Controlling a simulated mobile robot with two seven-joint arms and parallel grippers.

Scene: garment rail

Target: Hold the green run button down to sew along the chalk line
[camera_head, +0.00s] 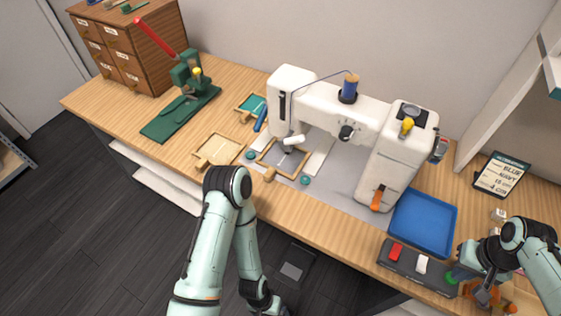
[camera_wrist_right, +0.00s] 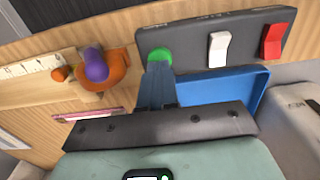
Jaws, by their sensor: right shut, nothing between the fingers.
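The green run button (camera_head: 452,278) is at the right end of the dark control box (camera_head: 405,270); it also shows in the right wrist view (camera_wrist_right: 160,54). My right gripper (camera_wrist_right: 157,68) is shut and empty, its blue-grey fingertips over the lower edge of the button. I cannot tell whether they touch it or whether it is pressed. The white sewing machine (camera_head: 400,150) stands behind, with a wooden frame (camera_head: 299,172) under its needle end. I cannot make out a chalk line. My left arm hangs in front of the table; its gripper is not in view.
The box carries a red switch (camera_head: 395,252) and a white switch (camera_head: 421,264). A blue tray (camera_head: 424,222) lies behind it. An orange holder with a purple top (camera_wrist_right: 97,68) stands beside the box. A green press (camera_head: 180,112) is at the left.

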